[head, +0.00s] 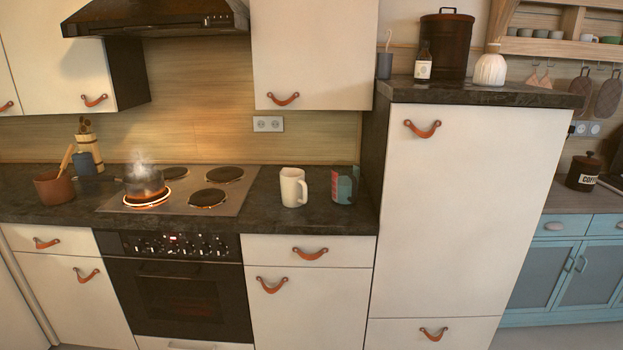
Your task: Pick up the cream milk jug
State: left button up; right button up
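The cream milk jug (292,188) stands upright on the dark countertop (262,212), to the right of the stove. Its handle faces right. Neither of my grippers shows in the head view, and nothing is touching the jug.
A teal and pink mug or tin (343,186) stands just right of the jug. A steaming pot (144,184) sits on a glowing burner of the hob (238,187) to the left. A tall white cabinet (465,210) rises at the right. Counter in front of the jug is clear.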

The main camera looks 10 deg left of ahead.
aim_at(294, 189)
jog(key=i, duration=1.4)
jog(key=z, duration=0.8)
jog(key=i, duration=0.4)
jog(key=u, duration=2.9)
